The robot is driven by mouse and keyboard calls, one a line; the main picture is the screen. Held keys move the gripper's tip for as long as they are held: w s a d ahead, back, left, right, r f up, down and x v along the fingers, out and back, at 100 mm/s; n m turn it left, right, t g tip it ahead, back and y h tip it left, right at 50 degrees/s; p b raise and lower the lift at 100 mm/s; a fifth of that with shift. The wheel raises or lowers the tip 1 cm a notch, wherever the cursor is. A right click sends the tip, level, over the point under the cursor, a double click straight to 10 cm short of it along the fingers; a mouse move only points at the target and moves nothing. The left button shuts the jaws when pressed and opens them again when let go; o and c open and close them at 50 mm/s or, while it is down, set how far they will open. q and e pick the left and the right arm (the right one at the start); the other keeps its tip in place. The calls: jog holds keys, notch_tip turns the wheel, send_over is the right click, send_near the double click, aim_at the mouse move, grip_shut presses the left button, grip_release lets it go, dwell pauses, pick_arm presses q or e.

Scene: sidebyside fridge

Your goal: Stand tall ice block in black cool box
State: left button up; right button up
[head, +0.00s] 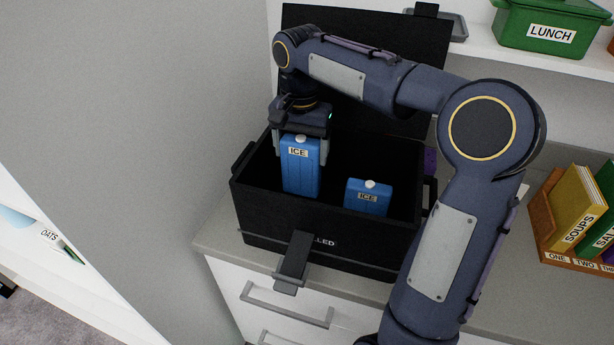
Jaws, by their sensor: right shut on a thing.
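The black cool box (262,222) stands open on the counter, its lid (420,50) raised at the back. My right gripper (300,148) points down over the box's left part and is shut on the tall blue ice block (301,172), labelled ICE with a white cap. The tall block is upright, with its lower part inside the box. I cannot tell whether its base touches the box floor. A shorter blue ice block (367,199) with a white cap stands in the box's right part. My left gripper is not in view.
The box's front latch (293,264) hangs down over the counter edge, above a drawer handle (285,305). A green LUNCH box (547,25) sits on the shelf at upper right. Books (575,207) stand in a rack at right. A grey wall is close on the left.

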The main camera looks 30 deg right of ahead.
aim_at(301, 166)
jog(key=shift+f, duration=2.3)
jog(key=shift+f, duration=0.15)
jog(key=o, duration=1.6)
jog(key=shift+c, duration=0.2)
notch_tip(301, 166, up, 12)
jog(key=shift+r+p, duration=0.2)
jog(key=shift+p, duration=0.35)
